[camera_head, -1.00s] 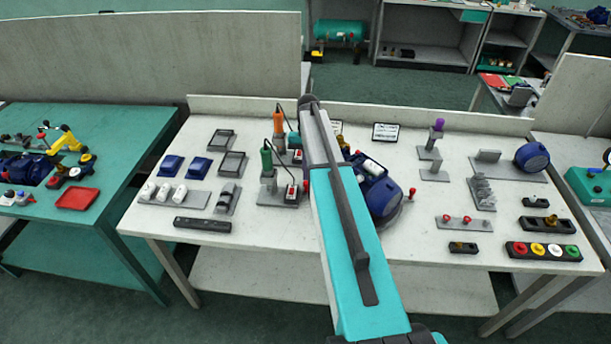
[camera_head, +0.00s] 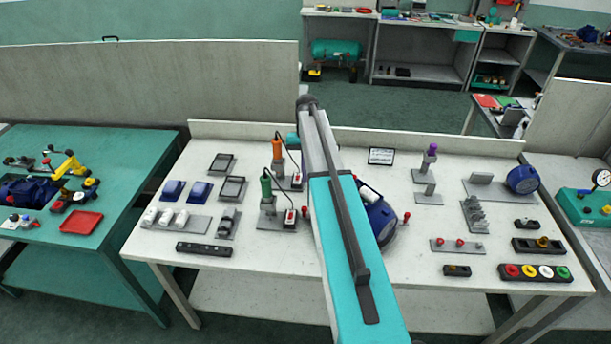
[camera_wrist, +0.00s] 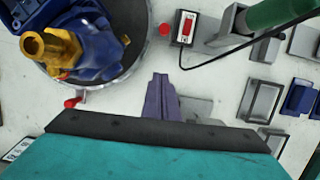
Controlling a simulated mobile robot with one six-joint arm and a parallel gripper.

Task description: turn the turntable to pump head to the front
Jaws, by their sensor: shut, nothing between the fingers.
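The turntable is a round grey disc (camera_wrist: 134,70) with a pale rim at the upper left of the wrist view. On it sits a blue pump (camera_wrist: 98,55) with a brass fitting (camera_wrist: 50,48) pointing left. A red knob (camera_wrist: 72,102) stands at the rim's lower edge and another (camera_wrist: 165,30) to its right. My gripper (camera_wrist: 161,78) is shut and empty, beside the disc's lower right and apart from both knobs. In the head view the blue pump (camera_head: 380,218) is partly behind my arm, with a red knob (camera_head: 406,216) on its right. My arm hides the gripper there.
Right of the turntable in the wrist view are a red-and-white switch box (camera_wrist: 186,27) with a black cable and a green-handled tool (camera_wrist: 275,12). Trays and small parts fill the bench's left; a row of coloured buttons (camera_head: 537,272) lies at right. The bench front is mostly clear.

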